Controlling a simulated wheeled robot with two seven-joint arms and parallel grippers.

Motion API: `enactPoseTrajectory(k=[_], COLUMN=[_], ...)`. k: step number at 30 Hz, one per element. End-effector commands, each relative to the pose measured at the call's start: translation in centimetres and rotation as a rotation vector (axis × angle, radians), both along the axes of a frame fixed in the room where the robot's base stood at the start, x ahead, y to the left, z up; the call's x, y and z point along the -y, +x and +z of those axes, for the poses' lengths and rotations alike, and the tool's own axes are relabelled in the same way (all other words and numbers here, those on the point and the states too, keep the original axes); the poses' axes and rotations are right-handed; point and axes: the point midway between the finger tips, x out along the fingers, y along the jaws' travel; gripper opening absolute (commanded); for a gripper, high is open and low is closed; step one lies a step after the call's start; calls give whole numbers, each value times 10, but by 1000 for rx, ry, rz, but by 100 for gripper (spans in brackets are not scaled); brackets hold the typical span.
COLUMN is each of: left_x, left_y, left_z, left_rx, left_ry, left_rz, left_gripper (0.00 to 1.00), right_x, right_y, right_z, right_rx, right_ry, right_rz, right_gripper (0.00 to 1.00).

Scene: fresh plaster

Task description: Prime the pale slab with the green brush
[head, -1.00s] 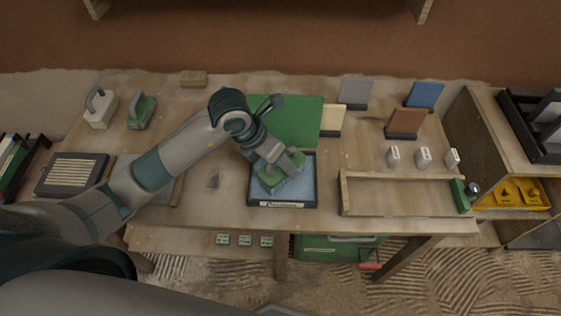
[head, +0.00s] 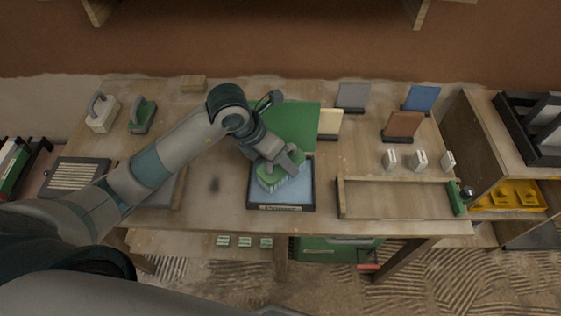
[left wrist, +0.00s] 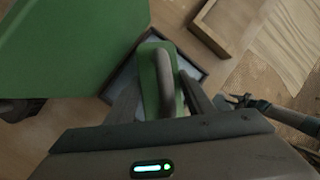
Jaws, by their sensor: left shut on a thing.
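My left gripper (head: 287,160) is shut on the green brush (head: 284,180) by its grey handle. The brush is over the dark-rimmed primer tray (head: 307,197) with pale blue contents; I cannot tell whether it touches them. In the left wrist view the brush (left wrist: 151,75) sits between the fingers, with part of the tray (left wrist: 187,67) showing behind. A cream slab (head: 329,122), likely the pale slab, stands in a dark holder behind the tray, to the right, partly hidden by a green panel.
The green panel (head: 295,122) stands close behind the tray. Grey (head: 351,95), blue (head: 420,97) and brown (head: 404,124) slabs stand at right. A shallow wooden frame (head: 395,180) lies right of the tray. Another green-based handled tool (head: 142,115) and a beige one (head: 101,112) stand at back left.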

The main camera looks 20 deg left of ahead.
Motion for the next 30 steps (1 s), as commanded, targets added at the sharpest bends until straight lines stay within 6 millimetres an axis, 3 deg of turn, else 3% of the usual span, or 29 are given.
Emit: enactPoseTrajectory(k=[14,30], left_x=[0,0], left_y=[0,0], left_z=[35,37], left_rx=[3,2], left_ry=[-1,-1], left_rz=[-1,-1], left_gripper=[30,30], right_x=[0,-1], right_y=[0,0], right_z=[23,24], right_rx=[1,1], right_ry=[0,1], right_rz=[0,-1], right_gripper=[31,31])
